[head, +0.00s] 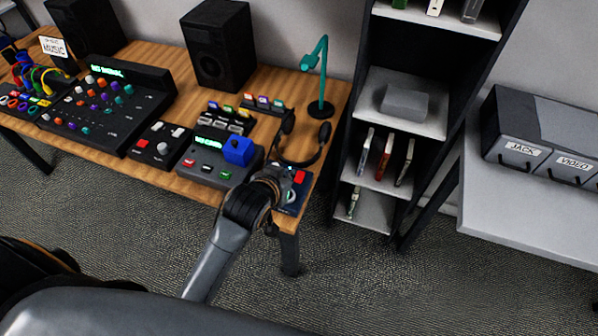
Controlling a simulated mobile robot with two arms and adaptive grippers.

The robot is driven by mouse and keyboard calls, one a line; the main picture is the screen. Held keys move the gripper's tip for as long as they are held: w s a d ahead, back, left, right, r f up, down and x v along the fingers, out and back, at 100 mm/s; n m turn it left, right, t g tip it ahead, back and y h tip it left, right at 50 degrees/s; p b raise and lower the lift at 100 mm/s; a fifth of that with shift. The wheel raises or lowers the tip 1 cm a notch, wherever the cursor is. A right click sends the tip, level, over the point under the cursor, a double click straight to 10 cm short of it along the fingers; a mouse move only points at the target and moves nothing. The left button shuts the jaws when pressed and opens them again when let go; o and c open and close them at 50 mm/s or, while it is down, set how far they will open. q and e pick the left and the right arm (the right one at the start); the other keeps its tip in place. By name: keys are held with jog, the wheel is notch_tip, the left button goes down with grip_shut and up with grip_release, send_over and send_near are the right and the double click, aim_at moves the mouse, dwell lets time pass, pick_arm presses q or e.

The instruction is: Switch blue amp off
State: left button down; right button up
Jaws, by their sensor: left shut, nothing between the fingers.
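A small dark-blue box with a red top part (299,177) sits at the front right corner of the wooden table; it seems to be the blue amp. My left gripper (279,186) is over the left side of this box, shut and empty. The gripper hides part of the box. I cannot tell whether its fingertips touch it, or how any switch is set. A bright blue block (238,150) sits on a grey device (207,163) to the left. My right gripper is not in view.
Black headphones (322,145) and a teal lamp (319,80) stand close behind the box. A mixer (105,105), a small control box (158,146) and speakers (219,45) fill the table to the left. A dark shelf (402,125) stands to the right.

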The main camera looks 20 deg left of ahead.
pick_arm(q)
send_over(299, 180)
jog(key=s, duration=0.1)
notch_tip(299, 180, down, 6)
jog(key=shift+r, duration=0.15)
jog(key=f, duration=0.3)
jog(key=shift+w+f+p, duration=0.1)
jog(key=shift+w+p, duration=0.25)
jog(key=shift+w, duration=0.05)
jog(key=shift+f, duration=0.65)
jog(key=shift+w, duration=0.1)
jog(key=shift+f, duration=0.2)
jog(key=shift+w, duration=0.15)
